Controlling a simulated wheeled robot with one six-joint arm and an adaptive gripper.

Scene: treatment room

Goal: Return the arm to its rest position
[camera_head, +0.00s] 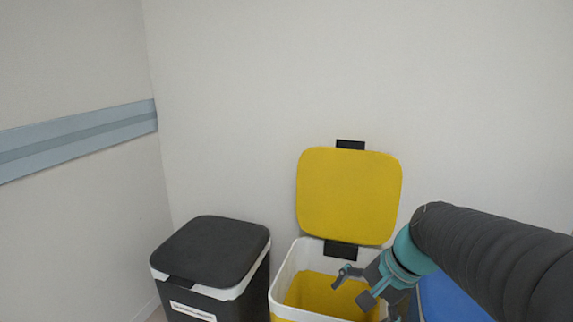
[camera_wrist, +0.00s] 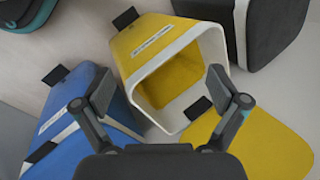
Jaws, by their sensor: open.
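My gripper (camera_head: 352,287) is open over the yellow bin (camera_head: 288,299), whose yellow lid (camera_head: 349,195) stands raised against the wall. In the wrist view my gripper (camera_wrist: 163,94) has its two fingers spread apart with nothing between them. The yellow bin (camera_wrist: 150,40) lies beyond the fingers there, with its white rim and yellow inside showing. My arm (camera_head: 490,255) comes in from the right edge in the head view. The front of the bin is cut off by the lower edge of the head view.
A dark bin (camera_head: 210,250) with its lid shut stands left of the yellow bin. A blue bin (camera_head: 447,300) is on the right, partly behind my arm; it also shows in the wrist view (camera_wrist: 75,95). A wall rail (camera_head: 80,140) runs along the left wall. Space above the bins is clear.

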